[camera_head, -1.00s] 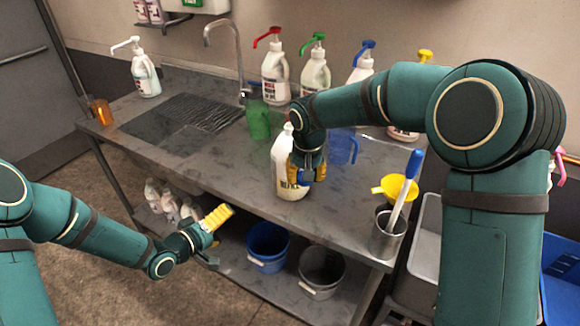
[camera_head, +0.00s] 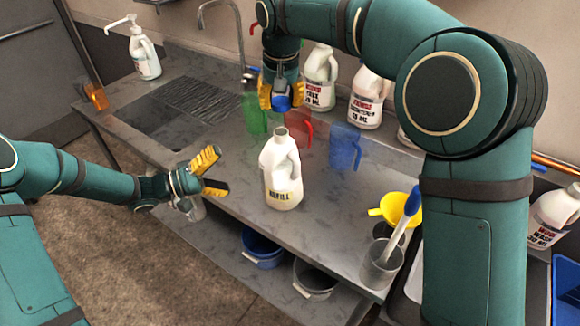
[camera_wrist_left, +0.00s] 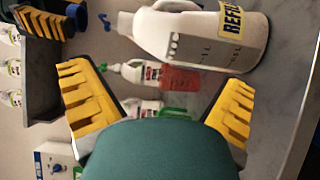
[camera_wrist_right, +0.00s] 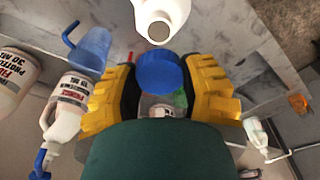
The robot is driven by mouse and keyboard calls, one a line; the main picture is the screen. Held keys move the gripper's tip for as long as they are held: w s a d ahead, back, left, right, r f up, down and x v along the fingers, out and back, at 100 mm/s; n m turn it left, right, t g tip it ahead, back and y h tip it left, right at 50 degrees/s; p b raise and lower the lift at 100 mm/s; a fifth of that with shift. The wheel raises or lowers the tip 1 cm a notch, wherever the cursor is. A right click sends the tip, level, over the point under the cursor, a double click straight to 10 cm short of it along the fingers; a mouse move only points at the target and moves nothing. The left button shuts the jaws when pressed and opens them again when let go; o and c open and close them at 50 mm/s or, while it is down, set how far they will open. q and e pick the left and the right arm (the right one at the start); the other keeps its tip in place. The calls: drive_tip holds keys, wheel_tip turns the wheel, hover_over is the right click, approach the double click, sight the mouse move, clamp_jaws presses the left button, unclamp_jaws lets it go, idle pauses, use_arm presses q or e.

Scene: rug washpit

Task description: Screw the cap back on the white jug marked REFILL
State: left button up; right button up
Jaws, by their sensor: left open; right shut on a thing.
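The white jug marked REFILL (camera_head: 284,188) stands upright on the steel bench, its neck uncapped. Its open mouth shows in the right wrist view (camera_wrist_right: 159,32), and its label side in the left wrist view (camera_wrist_left: 205,40). My right gripper (camera_head: 281,98) is shut on a blue cap (camera_wrist_right: 160,72), held above the bench, higher than the jug and apart from its mouth. My left gripper (camera_head: 215,172) is open and empty at the bench's front edge, left of the jug and not touching it.
Green, red and blue pitchers (camera_head: 346,146) stand behind the jug, with pump bottles (camera_head: 320,80) along the wall. A yellow funnel (camera_head: 395,208) and a steel pot (camera_head: 380,266) holding a blue-handled tool are at right. Bench around the jug's front is clear.

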sight(265, 160)
use_arm(q)
drive_tip(key=shift+s+a, duration=0.1)
drive_tip(key=shift+s, duration=0.05)
use_arm(e)
drive_tip(key=shift+s+a+r, duration=0.1)
drive_tip(key=shift+s+a, duration=0.05)
use_arm(q)
drive_tip(key=x, duration=1.2)
drive_tip(key=c, duration=1.4)
drive_tip(key=shift+f, duration=0.1)
use_arm(e)
drive_tip(key=shift+y, duration=0.3)
drive_tip(key=shift+d+f, duration=0.2)
drive_tip(key=shift+f, duration=1.05)
drive_tip(key=shift+d+f, duration=0.2)
drive_tip(key=shift+f, duration=1)
